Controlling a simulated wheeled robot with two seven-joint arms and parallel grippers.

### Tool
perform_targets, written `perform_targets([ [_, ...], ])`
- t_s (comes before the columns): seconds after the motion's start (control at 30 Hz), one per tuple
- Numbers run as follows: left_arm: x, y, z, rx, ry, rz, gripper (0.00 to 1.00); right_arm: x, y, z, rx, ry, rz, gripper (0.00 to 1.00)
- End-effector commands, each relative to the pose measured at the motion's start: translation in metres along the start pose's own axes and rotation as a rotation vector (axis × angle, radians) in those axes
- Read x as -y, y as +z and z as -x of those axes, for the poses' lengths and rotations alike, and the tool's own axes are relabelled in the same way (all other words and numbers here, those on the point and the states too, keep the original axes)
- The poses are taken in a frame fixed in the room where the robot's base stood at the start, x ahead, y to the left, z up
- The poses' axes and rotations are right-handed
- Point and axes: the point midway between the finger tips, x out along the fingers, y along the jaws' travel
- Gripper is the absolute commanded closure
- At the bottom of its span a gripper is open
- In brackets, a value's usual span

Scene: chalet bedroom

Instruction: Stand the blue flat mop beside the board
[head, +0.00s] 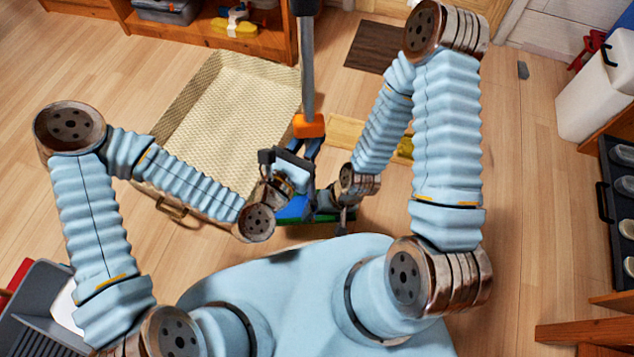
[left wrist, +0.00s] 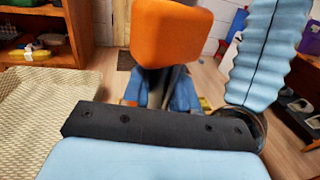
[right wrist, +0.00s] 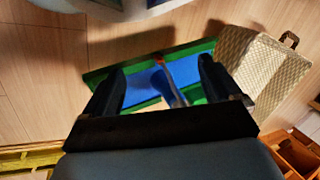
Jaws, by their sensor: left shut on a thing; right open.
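The blue flat mop has a grey handle (head: 307,65), an orange collar (head: 309,126) and a flat blue-and-green head (head: 297,212) low down. My left gripper (head: 287,165) is shut on the mop just below the collar. The collar (left wrist: 172,32) fills the top middle of the left wrist view. The handle looks roughly upright. My right gripper (head: 335,200) is open beside the mop head. In the right wrist view the head (right wrist: 185,68) lies beyond and between its open fingers (right wrist: 160,88). A pale wooden board-like piece (head: 345,128) lies behind the mop, partly hidden; I cannot tell if it is the board.
A woven beige chest (head: 215,105) stands left of the mop. A wooden shelf (head: 270,45) is at the back left. A dark mat (head: 375,47) lies at the back. A white bin (head: 597,95) and a dark rack (head: 615,200) stand at right. Floor between is clear.

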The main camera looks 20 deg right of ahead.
Motion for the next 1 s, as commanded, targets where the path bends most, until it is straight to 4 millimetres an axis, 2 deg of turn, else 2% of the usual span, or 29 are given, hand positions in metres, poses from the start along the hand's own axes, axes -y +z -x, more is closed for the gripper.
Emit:
perform_targets([
  [0.03,0.000,-0.010,0.000,0.003,0.000,0.000,1.00,-0.005,0.000,-0.010,-0.001,0.001,-0.001,0.08],
  [0.1,0.000,-0.018,0.000,0.003,0.000,0.000,1.00,-0.008,-0.001,-0.017,-0.002,0.002,-0.003,0.08],
  [0.37,-0.003,-0.031,-0.006,0.004,0.000,-0.001,1.00,-0.013,-0.002,-0.025,-0.004,0.004,-0.006,0.08],
  [0.57,-0.017,-0.046,-0.034,0.005,0.002,-0.003,1.00,-0.014,-0.001,-0.029,-0.002,0.003,-0.006,0.08],
  [0.8,-0.040,-0.071,-0.076,0.005,0.001,-0.003,1.00,-0.015,-0.001,-0.034,-0.001,0.002,-0.005,0.08],
  [1.0,-0.049,-0.081,-0.095,0.004,0.000,0.000,1.00,-0.015,-0.001,-0.036,0.000,0.001,-0.005,0.08],
])
